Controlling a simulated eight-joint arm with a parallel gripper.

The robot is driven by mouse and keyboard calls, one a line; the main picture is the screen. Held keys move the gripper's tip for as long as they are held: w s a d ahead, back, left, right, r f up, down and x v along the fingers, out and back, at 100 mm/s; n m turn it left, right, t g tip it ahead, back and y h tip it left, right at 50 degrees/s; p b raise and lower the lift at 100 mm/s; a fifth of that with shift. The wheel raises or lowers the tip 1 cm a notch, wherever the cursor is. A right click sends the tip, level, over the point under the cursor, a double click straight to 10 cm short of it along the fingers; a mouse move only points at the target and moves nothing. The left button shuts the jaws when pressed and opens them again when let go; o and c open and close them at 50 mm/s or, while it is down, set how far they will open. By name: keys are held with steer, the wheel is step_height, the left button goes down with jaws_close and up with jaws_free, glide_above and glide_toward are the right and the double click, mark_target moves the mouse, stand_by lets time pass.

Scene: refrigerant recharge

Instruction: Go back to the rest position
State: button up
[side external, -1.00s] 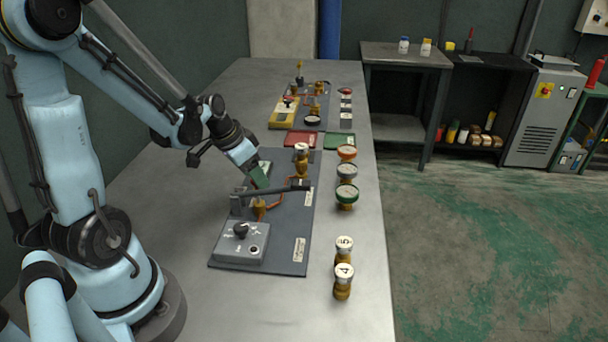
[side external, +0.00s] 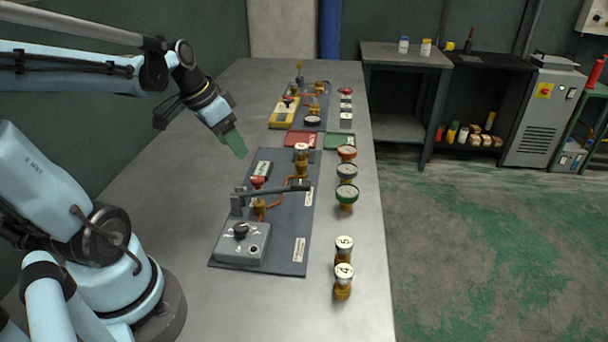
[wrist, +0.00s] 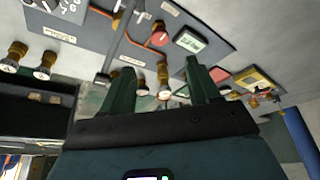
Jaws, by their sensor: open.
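My gripper (side external: 236,145) is raised above the left part of the table, clear of the near grey panel (side external: 285,258). It holds nothing. In the wrist view its two green fingers (wrist: 160,85) stand apart with a gap between them. My gripper touches none of these.
Brass pieces marked 5 (side external: 344,247) and 4 (side external: 343,280) stand nearer. Red (side external: 301,139) and green (side external: 339,141) trays lie beyond. A second panel with a yellow box (side external: 285,113) is farther back.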

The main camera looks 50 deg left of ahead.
steer(key=shift+s+r, duration=0.15)
steer(key=shift+r, duration=0.15)
steer(key=shift+d, duration=0.1)
steer(key=w+d+f+t, duration=0.1)
steer(key=d+t, duration=0.1)
steer(key=d, duration=1.3)
steer(key=shift+d+t, duration=0.25)
steer(key=shift+t, duration=0.15)
